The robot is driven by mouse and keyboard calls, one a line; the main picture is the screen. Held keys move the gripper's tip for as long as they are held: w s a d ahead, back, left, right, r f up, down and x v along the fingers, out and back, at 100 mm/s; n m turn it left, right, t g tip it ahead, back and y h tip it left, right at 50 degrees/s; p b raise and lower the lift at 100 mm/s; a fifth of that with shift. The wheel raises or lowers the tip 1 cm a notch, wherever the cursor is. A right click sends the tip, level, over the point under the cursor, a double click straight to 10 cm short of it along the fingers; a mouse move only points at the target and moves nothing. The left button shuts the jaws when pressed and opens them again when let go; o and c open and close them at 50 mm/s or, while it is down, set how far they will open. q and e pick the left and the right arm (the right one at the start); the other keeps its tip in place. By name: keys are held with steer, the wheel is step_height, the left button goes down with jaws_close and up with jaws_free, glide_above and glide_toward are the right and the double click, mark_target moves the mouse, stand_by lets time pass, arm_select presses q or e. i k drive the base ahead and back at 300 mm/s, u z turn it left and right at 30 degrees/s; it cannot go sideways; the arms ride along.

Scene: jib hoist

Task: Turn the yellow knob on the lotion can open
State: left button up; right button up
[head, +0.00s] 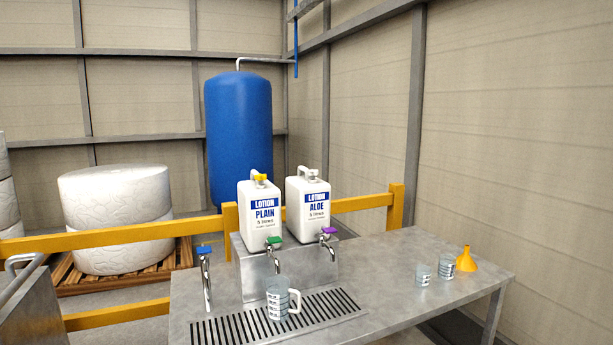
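The white lotion can labelled PLAIN (260,215) stands on a grey metal stand (253,283) on the table. A yellow knob (260,177) sits on its top, by the handle. Its tap has a green lever (274,241). A second white can labelled ALOE (308,215) stands just to its right, with a white top and a purple tap lever (328,231). I cannot tell how far the yellow knob is turned. Neither of my grippers is in view.
A clear jug (279,299) stands on the drain grate (240,326) below the green tap. A blue-levered tap (205,278) rises at left. Two small beakers (423,275) and an orange funnel (466,260) stand at right. A yellow rail (150,237) runs behind. The table's right middle is clear.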

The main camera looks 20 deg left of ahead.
mark_target(262, 178)
steer(key=z, duration=0.5)
steer(key=i, duration=1.55)
steer(key=u, duration=0.8)
